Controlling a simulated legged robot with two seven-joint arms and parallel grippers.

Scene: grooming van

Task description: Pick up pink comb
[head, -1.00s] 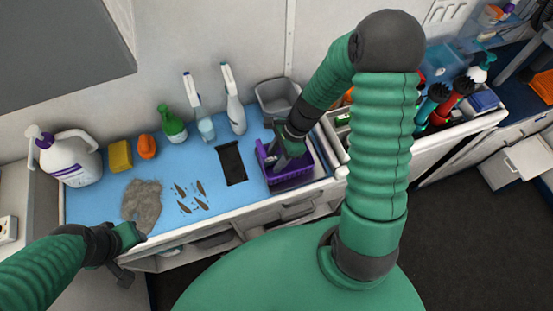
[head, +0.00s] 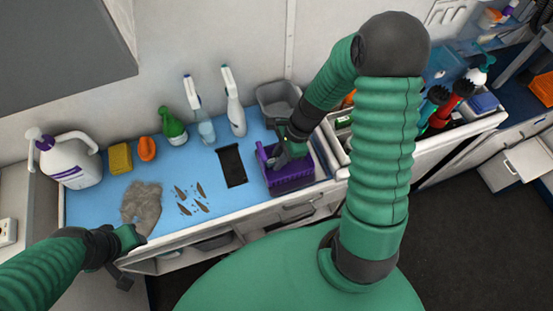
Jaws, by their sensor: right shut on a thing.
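I cannot make out the pink comb in the head view. My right gripper (head: 278,157) reaches down into the purple basket (head: 292,184) on the blue counter top. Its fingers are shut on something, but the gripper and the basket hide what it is. My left gripper (head: 130,240) is at the counter's front edge, beside a grey-brown furry clump (head: 142,203). I cannot tell whether its fingers are open or shut.
A black mat (head: 232,166) lies left of the basket, with several brown scraps (head: 190,198) further left. Bottles, a yellow sponge (head: 120,157) and a grey bin (head: 278,98) line the back. A white tray (head: 345,167) of tools borders the basket on the right.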

